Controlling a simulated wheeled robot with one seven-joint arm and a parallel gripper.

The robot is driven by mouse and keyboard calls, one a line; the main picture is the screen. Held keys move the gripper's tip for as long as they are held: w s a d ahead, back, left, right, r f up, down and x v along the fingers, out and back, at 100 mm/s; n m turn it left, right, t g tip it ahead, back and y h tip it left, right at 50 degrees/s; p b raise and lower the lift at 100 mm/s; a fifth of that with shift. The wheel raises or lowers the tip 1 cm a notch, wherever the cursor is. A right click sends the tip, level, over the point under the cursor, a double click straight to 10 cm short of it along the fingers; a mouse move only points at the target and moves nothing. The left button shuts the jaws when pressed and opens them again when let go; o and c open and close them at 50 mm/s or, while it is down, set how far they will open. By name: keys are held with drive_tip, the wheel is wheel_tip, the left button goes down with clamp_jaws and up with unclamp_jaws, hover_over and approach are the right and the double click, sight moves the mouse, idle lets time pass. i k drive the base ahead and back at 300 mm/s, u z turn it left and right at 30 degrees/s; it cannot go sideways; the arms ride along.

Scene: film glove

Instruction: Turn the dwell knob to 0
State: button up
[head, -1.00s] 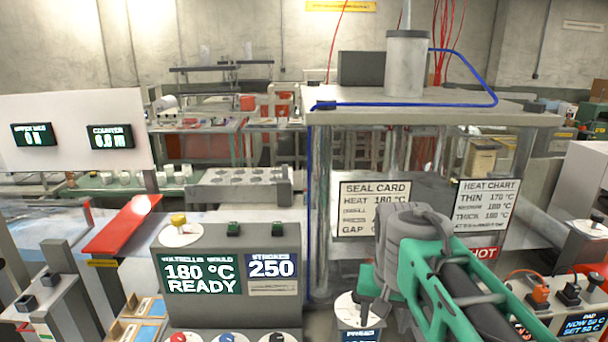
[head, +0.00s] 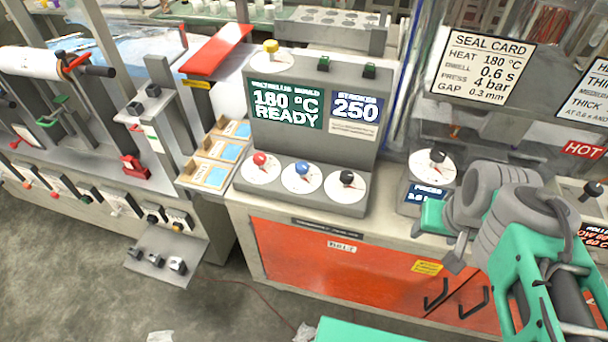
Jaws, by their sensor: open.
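A grey control box (head: 315,115) on the orange-fronted cabinet carries three dials on white discs: a red knob (head: 260,159), a blue knob (head: 302,168) and a black knob (head: 347,178). Their labels are too small to read, so I cannot tell which one is dwell. The box's screen reads 180 °C READY. Another black knob on a white disc (head: 436,157) stands above a PRESS display to the right. My gripper (head: 445,238) is open and empty, in front of that PRESS unit in the picture and right of the three dials, touching none of them.
A seal card (head: 482,66) lists heat 180 °C, dwell 0.6 s, press 4 bar. Grey floor is open at the lower left.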

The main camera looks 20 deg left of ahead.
sight(301, 168)
drive_tip(key=z, duration=0.05)
drive_tip(key=k, duration=1)
drive_tip(key=u, duration=0.9)
drive_tip(key=i, duration=1.1)
drive_tip(key=z, duration=0.25)
